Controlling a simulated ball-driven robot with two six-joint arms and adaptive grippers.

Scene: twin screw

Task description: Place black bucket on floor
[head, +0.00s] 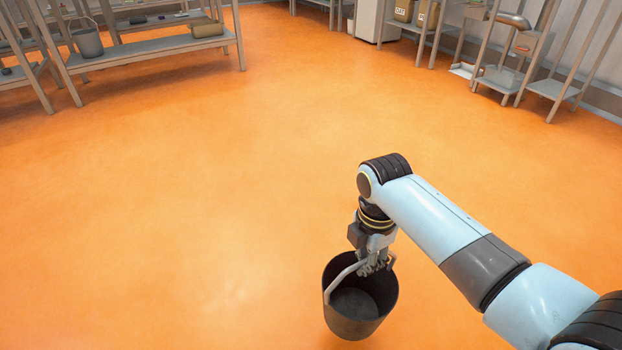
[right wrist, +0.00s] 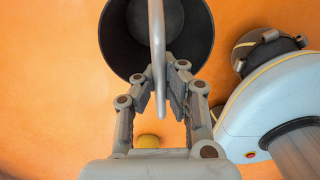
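The black bucket (head: 362,312) is at the lower middle of the head view, upright with its open top showing an empty inside. Its grey handle (head: 343,277) stands raised. My right gripper (head: 375,267) reaches down over the rim and is shut on the handle. In the right wrist view the handle (right wrist: 157,45) runs between the two fingers, with the dark bucket (right wrist: 200,45) beyond them. I cannot tell whether the bucket's bottom touches the orange floor (head: 220,200). My left gripper is not in view.
The floor around the bucket is wide and clear. A grey shelf (head: 150,55) at the back left holds a grey bucket (head: 87,41) and other items. Racks and small step-like stands (head: 497,79) line the back right, near a light cabinet (head: 377,20).

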